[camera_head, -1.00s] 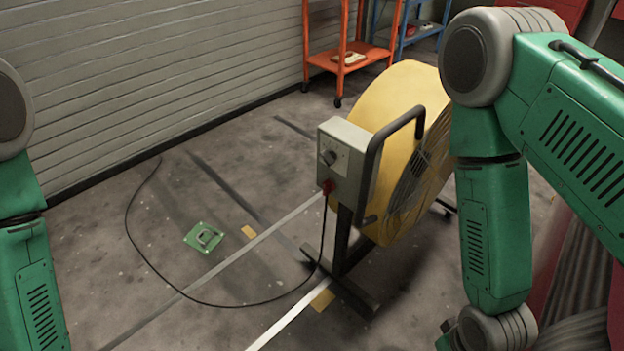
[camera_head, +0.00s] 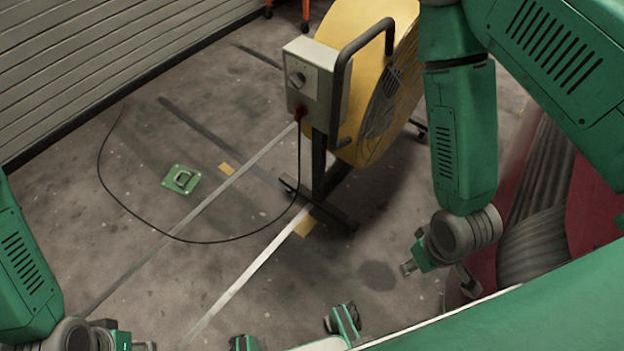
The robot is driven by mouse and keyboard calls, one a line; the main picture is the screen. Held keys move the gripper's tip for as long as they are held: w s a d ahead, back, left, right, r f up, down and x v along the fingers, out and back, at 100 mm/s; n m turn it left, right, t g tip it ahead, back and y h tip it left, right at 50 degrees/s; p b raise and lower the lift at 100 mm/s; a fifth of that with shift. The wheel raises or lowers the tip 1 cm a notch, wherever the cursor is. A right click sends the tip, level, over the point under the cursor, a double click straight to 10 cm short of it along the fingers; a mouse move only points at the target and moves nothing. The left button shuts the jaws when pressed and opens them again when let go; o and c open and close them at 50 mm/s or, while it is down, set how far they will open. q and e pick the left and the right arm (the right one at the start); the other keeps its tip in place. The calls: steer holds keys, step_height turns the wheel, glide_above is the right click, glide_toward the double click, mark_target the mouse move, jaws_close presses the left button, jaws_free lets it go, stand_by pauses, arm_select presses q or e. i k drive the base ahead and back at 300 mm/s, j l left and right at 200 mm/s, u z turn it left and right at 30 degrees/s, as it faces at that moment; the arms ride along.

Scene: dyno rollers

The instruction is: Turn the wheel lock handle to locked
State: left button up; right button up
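I cannot make out the wheel lock handle in this view. My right gripper (camera_head: 438,274) hangs below its grey wrist at the right of centre. Its two fingers stand apart with nothing seen between them, above bare floor beside a red and dark ribbed thing. My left gripper (camera_head: 122,338) is at the bottom left, cut off by the lower edge. Whether its fingers are open or shut does not show. Neither gripper touches a handle that I can see.
A yellow drum fan (camera_head: 372,75) with a grey control box (camera_head: 314,85) stands at upper centre. Its black cable (camera_head: 190,240) loops over the floor. A green floor plate (camera_head: 181,180) lies left. The red and dark ribbed thing (camera_head: 535,250) is at right. The centre floor is clear.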

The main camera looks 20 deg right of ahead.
mark_target(299, 111)
steer(key=j, duration=0.15)
steer(key=j+z, duration=0.1)
steer(key=z, duration=0.75)
steer(key=k+j+z, duration=0.1)
steer(key=z, duration=0.75)
steer(key=k, duration=0.05)
